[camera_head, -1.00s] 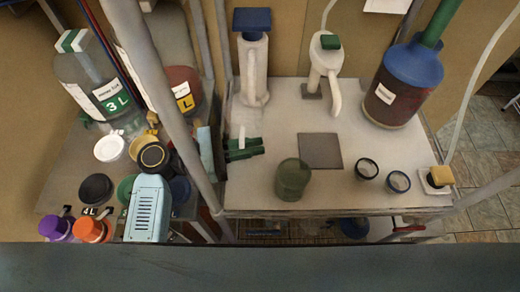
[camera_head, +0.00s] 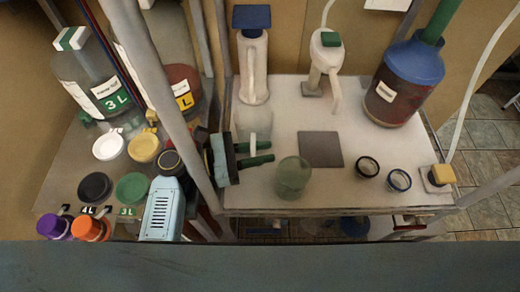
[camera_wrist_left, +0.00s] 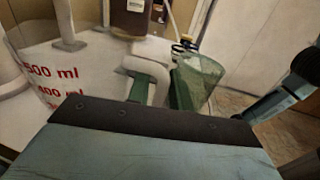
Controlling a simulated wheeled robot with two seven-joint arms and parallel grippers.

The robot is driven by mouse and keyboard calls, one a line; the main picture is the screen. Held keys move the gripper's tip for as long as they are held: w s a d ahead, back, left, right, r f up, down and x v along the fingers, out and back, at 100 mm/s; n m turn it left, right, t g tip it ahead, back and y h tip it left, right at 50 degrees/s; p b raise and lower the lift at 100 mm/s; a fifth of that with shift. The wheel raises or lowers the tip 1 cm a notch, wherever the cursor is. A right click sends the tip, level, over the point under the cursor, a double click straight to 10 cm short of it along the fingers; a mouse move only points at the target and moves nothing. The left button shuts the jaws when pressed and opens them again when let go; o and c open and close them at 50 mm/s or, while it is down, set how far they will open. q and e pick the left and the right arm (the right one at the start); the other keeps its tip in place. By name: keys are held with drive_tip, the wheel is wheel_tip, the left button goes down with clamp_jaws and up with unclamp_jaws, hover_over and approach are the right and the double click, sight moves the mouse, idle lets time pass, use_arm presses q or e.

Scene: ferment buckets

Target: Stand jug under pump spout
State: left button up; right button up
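My left gripper (camera_head: 250,153) is over the left part of the white table, with its green fingers on either side of a white handle (camera_head: 253,145). The handle belongs to a faint, see-through jug (camera_head: 256,124), which shows in the left wrist view (camera_wrist_left: 28,72) with red ml marks. The jug stands upright; I cannot tell whether its base touches the table. The white pump with a green top (camera_head: 325,52) is at the back, right of the jug, and its spout (camera_head: 336,95) points down toward the front.
A green cup (camera_head: 292,178) stands close right of my gripper. A dark square pad (camera_head: 320,149) lies in front of the spout. Two small dark-rimmed dishes (camera_head: 367,167), a yellow-topped block (camera_head: 440,175) and a blue-topped jar (camera_head: 408,75) are at right. A blue-topped pump (camera_head: 252,60) stands behind the jug.

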use_arm(q)
drive_tip(key=shift+o, duration=0.9)
drive_tip(key=shift+r, duration=0.25)
drive_tip(key=a, duration=0.3)
drive_tip(key=s+a, duration=0.1)
drive_tip(key=a, duration=0.3)
drive_tip(key=s+a, duration=0.1)
drive_tip(key=a, duration=0.2)
drive_tip(key=shift+a+f, duration=0.1)
drive_tip(key=shift+a, duration=0.2)
drive_tip(key=shift+s+a+b, duration=0.2)
drive_tip(key=shift+a+b, duration=0.1)
drive_tip(key=shift+a, duration=0.3)
